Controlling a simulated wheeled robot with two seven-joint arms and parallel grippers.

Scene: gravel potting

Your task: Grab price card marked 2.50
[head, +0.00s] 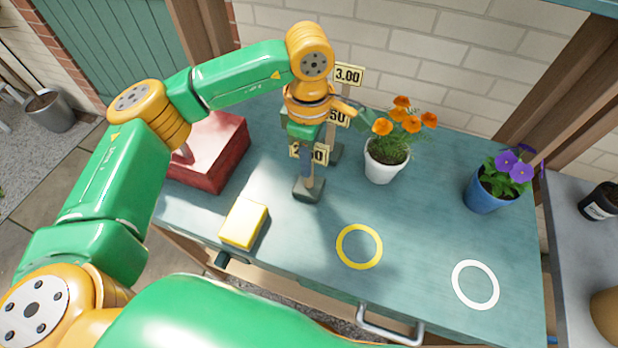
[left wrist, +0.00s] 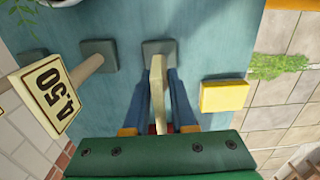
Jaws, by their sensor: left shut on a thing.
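The price card marked 2.50 (head: 320,155) stands on a grey base (head: 308,190) on the bench, its digits partly covered by a finger. My left gripper (head: 306,172) reaches down over it and is shut on it. In the left wrist view the card (left wrist: 158,85) shows edge-on between the fingers of the gripper (left wrist: 160,95), with its grey base (left wrist: 158,48) beyond. A card marked 4.50 (left wrist: 47,95) stands beside it; in the head view it is partly hidden by my wrist. A card marked 3.00 (head: 348,75) stands farther back. My right gripper is not in view.
A yellow block (head: 243,223) lies near the front edge. A white pot of orange flowers (head: 385,165) is right of the cards, a blue pot of purple flowers (head: 488,192) farther right. A red box (head: 215,150) stands left. Yellow (head: 342,256) and white (head: 458,288) rings mark clear bench.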

